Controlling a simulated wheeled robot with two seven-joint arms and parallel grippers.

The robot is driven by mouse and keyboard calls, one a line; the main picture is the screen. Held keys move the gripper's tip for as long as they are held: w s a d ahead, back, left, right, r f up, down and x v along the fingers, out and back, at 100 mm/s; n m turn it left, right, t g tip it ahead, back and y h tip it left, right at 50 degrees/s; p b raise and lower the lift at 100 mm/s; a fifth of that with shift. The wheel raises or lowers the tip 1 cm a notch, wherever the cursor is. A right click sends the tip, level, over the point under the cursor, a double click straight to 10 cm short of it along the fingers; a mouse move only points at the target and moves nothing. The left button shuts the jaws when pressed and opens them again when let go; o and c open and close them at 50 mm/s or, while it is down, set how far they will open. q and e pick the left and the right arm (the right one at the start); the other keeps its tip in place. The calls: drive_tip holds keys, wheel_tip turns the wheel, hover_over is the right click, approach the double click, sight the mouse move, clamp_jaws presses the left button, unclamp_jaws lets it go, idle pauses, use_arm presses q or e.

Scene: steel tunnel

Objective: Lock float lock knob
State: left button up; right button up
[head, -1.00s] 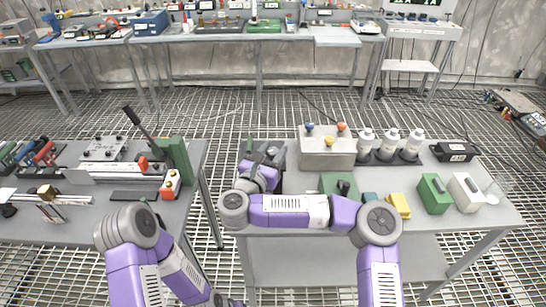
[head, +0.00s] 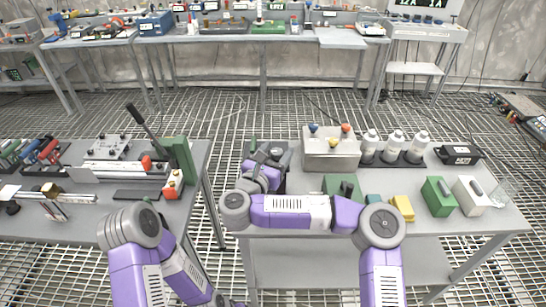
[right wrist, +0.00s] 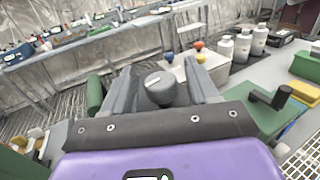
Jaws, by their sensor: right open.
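A dark grey round knob (right wrist: 159,88) with a white mark on top, probably the float lock knob, shows in the right wrist view. It stands between the two grey fingers of my right gripper (right wrist: 163,90), which are open with one on each side of it. I cannot tell whether either finger touches it. In the head view my right gripper (head: 267,156) is at the back left corner of the right table, and the knob is not clear there. My left arm shows at the lower left, but its gripper is not in view.
Right of the gripper is a beige box (head: 330,155) with coloured knobs, then white bottles (head: 394,146). A green block with a black handle (head: 342,186), a yellow block (head: 402,208) and a green box (head: 438,196) stand nearer. A left table (head: 90,225) holds a lever press.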

drive_tip(key=shift+s+a+b, duration=0.35)
drive_tip(key=shift+s, duration=0.15)
drive_tip(key=b+v, duration=0.1)
drive_tip(key=v, duration=0.5)
drive_tip(key=shift+s+b, duration=0.2)
drive_tip(key=shift+b, duration=0.2)
